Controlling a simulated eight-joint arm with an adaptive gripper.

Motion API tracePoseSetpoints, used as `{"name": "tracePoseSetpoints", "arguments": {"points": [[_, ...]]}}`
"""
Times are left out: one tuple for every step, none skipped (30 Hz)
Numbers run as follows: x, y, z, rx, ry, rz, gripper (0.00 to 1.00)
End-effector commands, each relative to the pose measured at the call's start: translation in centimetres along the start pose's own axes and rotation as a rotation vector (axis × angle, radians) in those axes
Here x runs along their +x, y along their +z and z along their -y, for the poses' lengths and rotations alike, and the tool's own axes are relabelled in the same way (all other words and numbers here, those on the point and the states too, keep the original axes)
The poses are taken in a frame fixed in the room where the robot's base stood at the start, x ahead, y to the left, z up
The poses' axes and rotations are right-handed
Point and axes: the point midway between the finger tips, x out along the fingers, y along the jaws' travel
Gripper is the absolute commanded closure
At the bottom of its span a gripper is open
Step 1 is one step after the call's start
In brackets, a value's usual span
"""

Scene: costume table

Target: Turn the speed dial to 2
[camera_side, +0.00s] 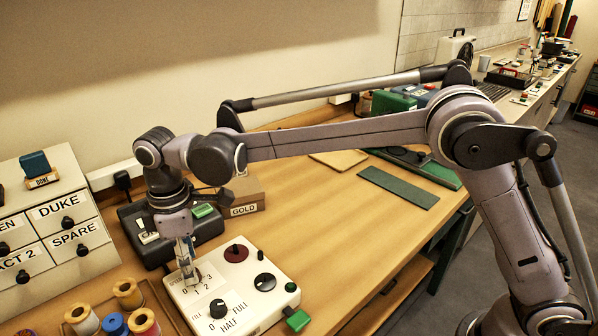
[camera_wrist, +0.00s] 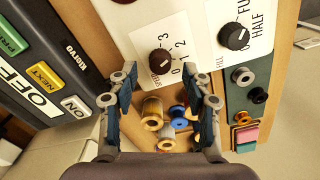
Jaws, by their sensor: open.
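The speed dial (camera_wrist: 160,62) is a small dark knob on a white panel (camera_side: 258,312), with the numbers 0 to 3 around it. A small light mark on the knob appears to face the 0 side, but it is too small to be sure. My gripper (camera_wrist: 163,86) is open, with its two fingers on either side of the dial's line in the wrist view and nothing between them. In the side view my gripper (camera_side: 188,268) points down over the speed dial's corner of the panel and largely hides the dial. I cannot tell whether the fingertips touch anything.
A second knob marked FULL and HALF (camera_side: 218,308), a black knob (camera_side: 264,282) and a dark red disc (camera_side: 236,253) share the panel. A dark button box (camera_side: 205,230) stands behind, drawers (camera_side: 68,212) at left, thread spools (camera_side: 128,293) in front. The table's right is mostly free.

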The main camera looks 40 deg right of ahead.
Motion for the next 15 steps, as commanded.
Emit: {"name": "tracePoseSetpoints", "arguments": {"points": [[-1.0, 0.0, 0.0, 0.0, 0.0, 0.0, 0.51], [-1.5, 0.0, 0.0, 0.0, 0.0, 0.0, 0.51], [-2.3, 0.0, 0.0, 0.0, 0.0, 0.0, 0.51], [-2.9, 0.0, 0.0, 0.0, 0.0, 0.0, 0.51], [-3.5, 0.0, 0.0, 0.0, 0.0, 0.0, 0.51], [-4.2, 0.1, 0.0, 0.0, 0.0, 0.0, 0.51], [-4.7, 0.0, 0.0, 0.0, 0.0, 0.0, 0.51], [-5.3, 0.0, 0.0, 0.0, 0.0, 0.0, 0.51], [-6.0, 0.0, 0.0, 0.0, 0.0, 0.0, 0.51], [-6.5, 0.0, 0.0, 0.0, 0.0, 0.0, 0.51], [-6.9, 0.0, 0.0, 0.0, 0.0, 0.0, 0.51], [-7.4, 0.0, 0.0, 0.0, 0.0, 0.0, 0.51], [-7.8, 0.0, 0.0, 0.0, 0.0, 0.0, 0.51], [-8.2, 0.0, 0.0, 0.0, 0.0, 0.0, 0.51], [-8.5, 0.0, 0.0, 0.0, 0.0, 0.0, 0.51]]}}
